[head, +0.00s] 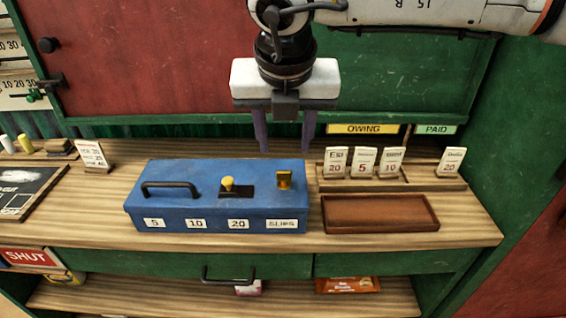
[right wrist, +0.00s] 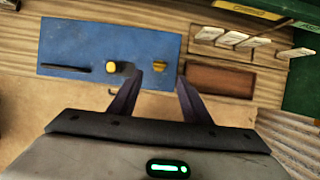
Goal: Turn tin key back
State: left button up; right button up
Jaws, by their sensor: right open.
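The blue tin (head: 165,215) sits closed on the wooden counter, with a black handle (head: 170,188) at the left of its lid and a yellow knob (head: 228,184) on a black plate in the middle. The brass key (head: 284,180) stands upright at the right of the lid. In the right wrist view the tin (right wrist: 85,40) and the key (right wrist: 160,66) show ahead of the fingers. My right gripper (head: 284,148) is open and empty, pointing down above and behind the tin's right part, apart from the key. My left gripper is not in view.
A brown wooden tray (head: 380,213) lies right of the tin. Behind it a rack holds cards (head: 364,162) under an OWING sign (head: 362,129), with a PAID sign (head: 436,129) further right.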

aim_at(284, 172)
jog(key=p+x, duration=0.1)
jog(key=x, duration=0.9)
jog(key=shift+p, duration=0.4)
jog(key=shift+c, duration=0.5)
